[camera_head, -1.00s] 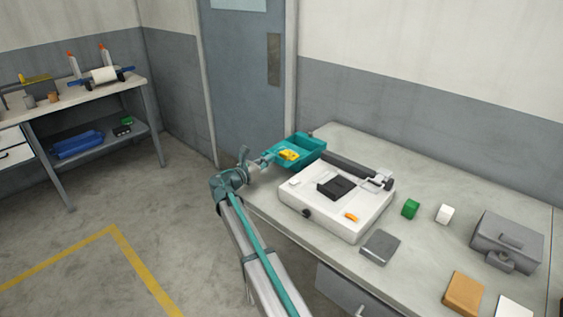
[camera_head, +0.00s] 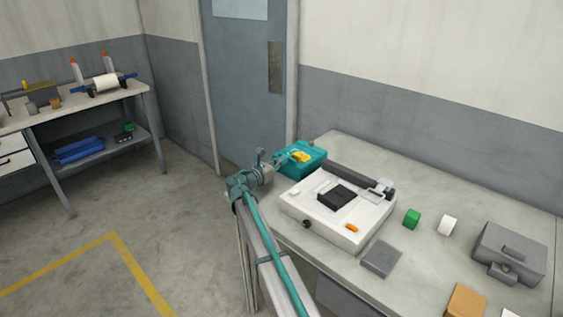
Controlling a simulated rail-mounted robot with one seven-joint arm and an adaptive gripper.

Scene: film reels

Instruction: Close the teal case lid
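The teal case (camera_head: 313,165) sits at the far left corner of the workbench, beside the white machine. A small yellow piece (camera_head: 300,156) shows at its top; I cannot tell whether it lies inside the case or on it. My gripper (camera_head: 286,157) reaches in from the left, its fingertips at or over the case's left side, close to the yellow piece. The fingers are too small to tell whether they are open or shut, or whether they touch the case. The lid's exact angle is not clear at this size.
The white machine (camera_head: 320,222) with a black block (camera_head: 337,197) stands right of the case. A green block (camera_head: 412,218), a white block (camera_head: 447,225), a grey slab (camera_head: 381,259) and a grey box (camera_head: 508,252) lie farther right. A door (camera_head: 246,90) is behind.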

